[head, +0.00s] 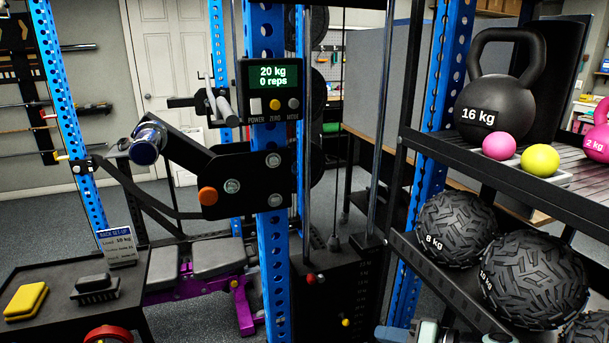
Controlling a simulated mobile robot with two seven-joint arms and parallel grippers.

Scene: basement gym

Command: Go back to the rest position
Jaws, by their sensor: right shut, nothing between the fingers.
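My right gripper (398,334) shows only in part at the bottom edge of the head view, low in front of the weight stack and left of the shelf rack. It is shut and holds nothing. Most of it and its arm are cut off by the frame. My left gripper is not in view.
A blue rack post (272,250) carries a display (270,88) reading 20 kg, 0 reps. A shelf (440,150) at right holds a 16 kg kettlebell (497,95) and balls. A dark table (135,300) with a yellow block (26,301) stands at lower left.

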